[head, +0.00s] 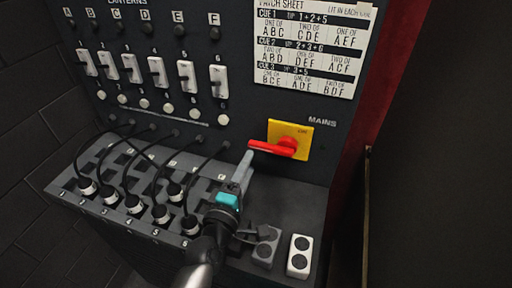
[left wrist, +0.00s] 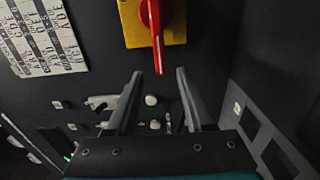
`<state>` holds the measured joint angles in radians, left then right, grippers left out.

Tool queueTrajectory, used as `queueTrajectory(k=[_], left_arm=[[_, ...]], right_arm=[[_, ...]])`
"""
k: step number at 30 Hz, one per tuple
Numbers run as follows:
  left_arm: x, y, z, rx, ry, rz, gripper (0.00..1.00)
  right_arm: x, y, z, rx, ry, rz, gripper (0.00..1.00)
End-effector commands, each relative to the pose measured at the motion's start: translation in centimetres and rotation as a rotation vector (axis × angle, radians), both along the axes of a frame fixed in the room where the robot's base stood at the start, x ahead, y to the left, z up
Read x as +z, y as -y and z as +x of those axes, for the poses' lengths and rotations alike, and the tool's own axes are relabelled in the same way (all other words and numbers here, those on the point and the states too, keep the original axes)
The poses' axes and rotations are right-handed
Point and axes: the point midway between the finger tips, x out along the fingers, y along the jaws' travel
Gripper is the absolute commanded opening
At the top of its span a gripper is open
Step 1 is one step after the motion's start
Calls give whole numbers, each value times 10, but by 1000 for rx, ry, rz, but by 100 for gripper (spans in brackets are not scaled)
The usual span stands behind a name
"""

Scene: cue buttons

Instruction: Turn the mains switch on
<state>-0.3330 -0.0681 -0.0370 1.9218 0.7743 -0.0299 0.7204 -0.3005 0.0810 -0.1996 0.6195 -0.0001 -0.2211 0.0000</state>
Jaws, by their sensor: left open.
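The mains switch is a red handle (head: 272,148) on a yellow plate (head: 304,136), below the word MAINS on the dark panel. Its handle lies nearly level in the head view, with its free end to the left. My left gripper (head: 248,158) is just below that free end. In the left wrist view, the gripper (left wrist: 158,74) is open and empty, fingers on either side of the line of the red handle (left wrist: 156,30). The handle's tip shows level with the fingertips; I cannot tell if it touches them. My right gripper is out of view.
A white patch sheet (head: 310,40) is above the switch. Lantern switches (head: 158,70) line the panel's left. Several plugged cables (head: 125,165) rise from the sloped desk left of my arm. A white two-button block (head: 300,255) and a grey one (head: 266,246) stand right of it.

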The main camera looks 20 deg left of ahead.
Motion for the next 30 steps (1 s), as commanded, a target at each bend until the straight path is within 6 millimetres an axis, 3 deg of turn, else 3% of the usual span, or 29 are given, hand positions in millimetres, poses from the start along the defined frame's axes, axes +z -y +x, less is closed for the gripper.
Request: queueTrajectory(k=[12, 26, 30], left_arm=[[0, 2, 56, 0, 1, 1, 52], [0, 2, 65, 0, -1, 0, 52], [0, 2, 65, 0, -1, 0, 39]], right_arm=[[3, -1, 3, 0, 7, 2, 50], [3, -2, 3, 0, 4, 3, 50], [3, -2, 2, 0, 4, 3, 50]])
